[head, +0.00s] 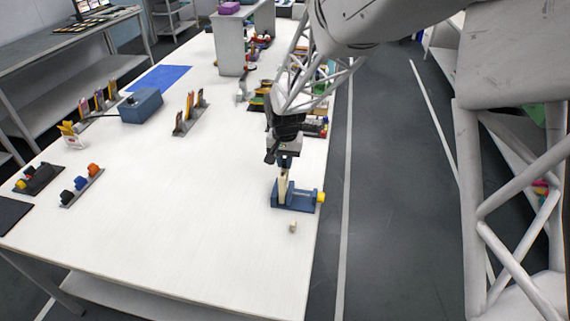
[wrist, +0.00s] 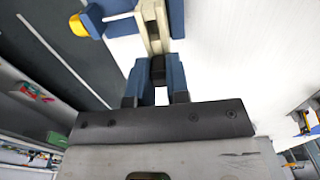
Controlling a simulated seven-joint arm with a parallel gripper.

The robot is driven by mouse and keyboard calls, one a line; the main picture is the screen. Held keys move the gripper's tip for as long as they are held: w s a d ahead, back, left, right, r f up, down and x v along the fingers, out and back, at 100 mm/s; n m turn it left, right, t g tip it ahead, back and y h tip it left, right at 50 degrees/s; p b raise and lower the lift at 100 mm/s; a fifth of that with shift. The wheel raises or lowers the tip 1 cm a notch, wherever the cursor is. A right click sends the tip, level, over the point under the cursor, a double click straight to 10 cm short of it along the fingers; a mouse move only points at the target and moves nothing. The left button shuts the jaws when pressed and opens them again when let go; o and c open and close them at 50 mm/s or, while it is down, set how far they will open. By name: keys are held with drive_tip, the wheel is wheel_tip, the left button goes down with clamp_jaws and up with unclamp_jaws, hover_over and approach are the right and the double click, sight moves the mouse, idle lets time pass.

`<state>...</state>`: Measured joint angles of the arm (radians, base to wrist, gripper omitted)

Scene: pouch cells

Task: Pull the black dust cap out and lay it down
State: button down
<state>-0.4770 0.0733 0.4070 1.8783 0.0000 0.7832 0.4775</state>
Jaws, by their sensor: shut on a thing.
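My gripper (head: 285,163) points down over the blue fixture (head: 298,199) near the table's right edge. In the wrist view its two blue fingers (wrist: 156,68) are shut on the small black dust cap (wrist: 158,72). The cap lies against the end of a cream upright part (wrist: 152,32), which stands in the fixture. I cannot tell whether the cap is still seated in that part. The cream part also shows in the head view (head: 283,186), but the cap is too small to make out there. A yellow knob (head: 321,197) sits on the fixture's right end.
A small cream piece (head: 293,227) lies on the white table (head: 190,225) in front of the fixture. The table left of the fixture is clear. Racks with coloured items (head: 82,187) and a blue box (head: 141,106) stand farther left. Coloured items crowd the table behind my gripper.

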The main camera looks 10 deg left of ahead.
sight(285, 159)
drive_tip(key=shift+r, duration=0.85)
drive_tip(key=shift+r, duration=1.05)
drive_tip(key=shift+r, duration=1.3)
drive_tip(key=shift+r, duration=1.1)
drive_tip(key=shift+r, duration=0.7)
drive_tip(key=s+d+f, duration=0.2)
drive_tip(key=s+f, duration=0.3)
drive_tip(key=s, duration=0.4)
drive_tip(key=s+d+f, duration=0.2)
drive_tip(key=s+f, duration=0.3)
drive_tip(key=s, duration=0.4)
drive_tip(key=s+d+f, duration=0.2)
drive_tip(key=s+f, duration=0.4)
drive_tip(key=s, duration=0.2)
drive_tip(key=shift+s+d, duration=0.1)
drive_tip(key=shift+s, duration=0.3)
